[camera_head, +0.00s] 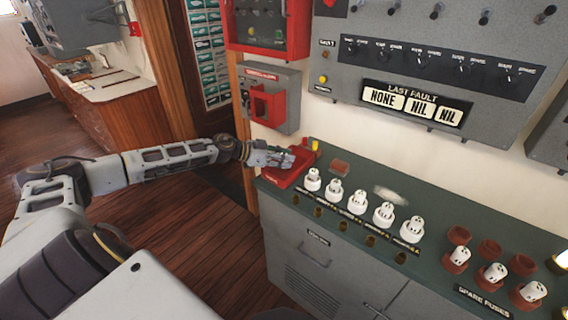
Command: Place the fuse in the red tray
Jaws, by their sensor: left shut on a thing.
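My left gripper (284,160) reaches in from the left and is over the red tray (298,174) at the left end of the green counter. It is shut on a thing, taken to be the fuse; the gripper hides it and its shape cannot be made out. Whether it touches the tray's floor cannot be told. Several white fuses stand upright in a row on the counter, from the near-tray fuse (312,181) to the far-right one (411,230). My right gripper is not in view.
Spare fuses sit in brown holders at the right, one spare fuse (493,274) among them; the back holders (490,248) look empty. A brown block (340,168) lies behind the row. A red box (267,105) and the grey fault panel (430,60) are on the wall.

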